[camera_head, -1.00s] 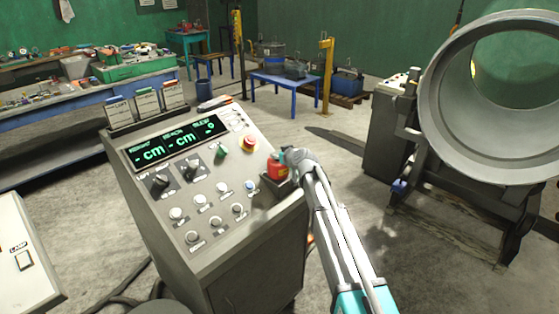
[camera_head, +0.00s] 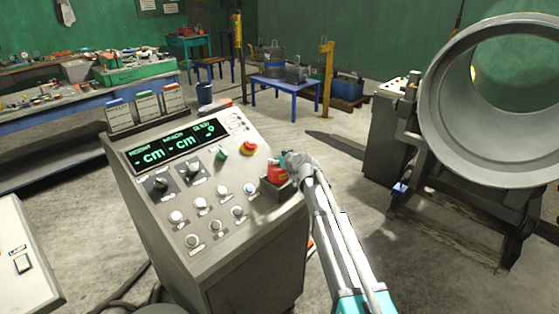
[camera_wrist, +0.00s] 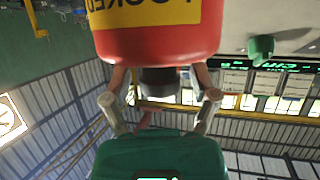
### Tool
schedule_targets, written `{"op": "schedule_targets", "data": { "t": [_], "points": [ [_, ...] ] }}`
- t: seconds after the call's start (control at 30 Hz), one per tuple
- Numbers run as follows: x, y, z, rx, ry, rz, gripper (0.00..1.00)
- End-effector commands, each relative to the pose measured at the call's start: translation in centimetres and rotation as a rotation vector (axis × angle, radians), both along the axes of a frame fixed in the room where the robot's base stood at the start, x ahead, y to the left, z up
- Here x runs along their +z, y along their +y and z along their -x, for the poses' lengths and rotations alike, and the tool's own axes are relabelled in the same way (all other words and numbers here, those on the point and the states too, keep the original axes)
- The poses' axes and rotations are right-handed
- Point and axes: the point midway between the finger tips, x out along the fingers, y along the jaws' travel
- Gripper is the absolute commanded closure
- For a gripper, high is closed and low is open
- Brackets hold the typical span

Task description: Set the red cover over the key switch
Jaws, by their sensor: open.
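The red cover (camera_head: 276,173) sits in a small dark holder (camera_head: 280,189) at the console's right edge. In the wrist view the red cover (camera_wrist: 155,38) looms large, with a yellow band of inverted lettering and a dark neck toward my gripper. My gripper (camera_wrist: 160,82) is open, its two fingers on either side of that neck with gaps visible. In the head view my gripper (camera_head: 290,160) is small and partly blends with the cover. A green knob (camera_head: 222,154) stands up from the panel; I cannot tell for sure which control is the key switch.
The sloped console (camera_head: 215,215) carries black knobs, several pale buttons and a red mushroom button (camera_head: 249,148) near the cover. A large grey pipe (camera_head: 490,110) is at right.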

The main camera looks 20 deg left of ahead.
Motion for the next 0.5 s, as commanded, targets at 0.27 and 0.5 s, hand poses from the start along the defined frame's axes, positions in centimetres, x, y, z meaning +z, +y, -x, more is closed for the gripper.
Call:
{"op": "schedule_targets", "data": {
  "t": [0.27,0.5],
  "points": [
    [0.4,0.0,0.0,0.0,0.0,0.0,0.24],
    [1.4,-2.0,1.6,-0.001,0.0,0.0,0.24]
  ]
}}
